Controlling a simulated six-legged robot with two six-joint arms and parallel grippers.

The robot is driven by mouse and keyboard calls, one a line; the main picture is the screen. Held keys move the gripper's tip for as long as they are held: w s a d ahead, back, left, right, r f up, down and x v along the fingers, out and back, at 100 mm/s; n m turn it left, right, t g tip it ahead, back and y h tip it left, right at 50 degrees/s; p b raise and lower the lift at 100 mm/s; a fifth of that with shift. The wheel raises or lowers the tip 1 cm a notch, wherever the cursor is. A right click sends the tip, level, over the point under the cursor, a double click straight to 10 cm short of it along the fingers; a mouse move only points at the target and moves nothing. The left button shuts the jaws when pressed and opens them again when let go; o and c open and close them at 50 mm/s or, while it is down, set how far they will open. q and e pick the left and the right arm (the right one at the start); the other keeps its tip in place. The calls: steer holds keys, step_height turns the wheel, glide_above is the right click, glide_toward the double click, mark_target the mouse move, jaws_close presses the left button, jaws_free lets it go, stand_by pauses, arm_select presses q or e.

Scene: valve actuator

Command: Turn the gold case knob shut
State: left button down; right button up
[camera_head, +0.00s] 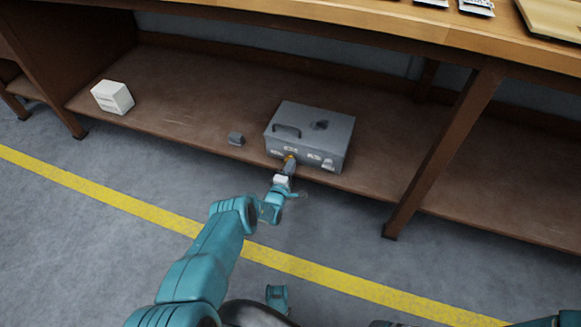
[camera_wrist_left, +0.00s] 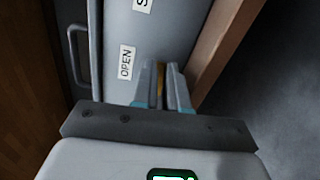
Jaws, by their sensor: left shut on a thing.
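A grey metal case (camera_head: 315,125) sits on the low brown shelf, with a handle and white labels on it. The gold knob (camera_head: 289,158) is on the case's front face, near its lower edge. My left gripper (camera_head: 288,167) reaches the knob from the front and is shut on it. In the left wrist view, the gold knob (camera_wrist_left: 160,85) shows as a thin strip between the two fingers (camera_wrist_left: 161,95), which hide most of it. An "OPEN" label (camera_wrist_left: 126,62) is on the case face left of the fingers. My right gripper is not in view.
A small grey block (camera_head: 236,139) lies on the shelf (camera_head: 190,110) left of the case. A white box (camera_head: 112,97) stands farther left. A wooden table leg (camera_head: 445,150) rises right of the case. The tabletop overhangs the shelf.

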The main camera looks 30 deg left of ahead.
arm_select(q)
steer(key=shift+a+r, duration=0.1)
steer(key=shift+a, duration=0.05)
steer(key=c, duration=1.2)
jaws_free()
steer(key=shift+o, duration=0.2)
steer(key=p+v, duration=0.8)
steer(key=v, duration=0.8)
steer(key=shift+d, duration=0.25)
steer(key=shift+s, duration=0.15)
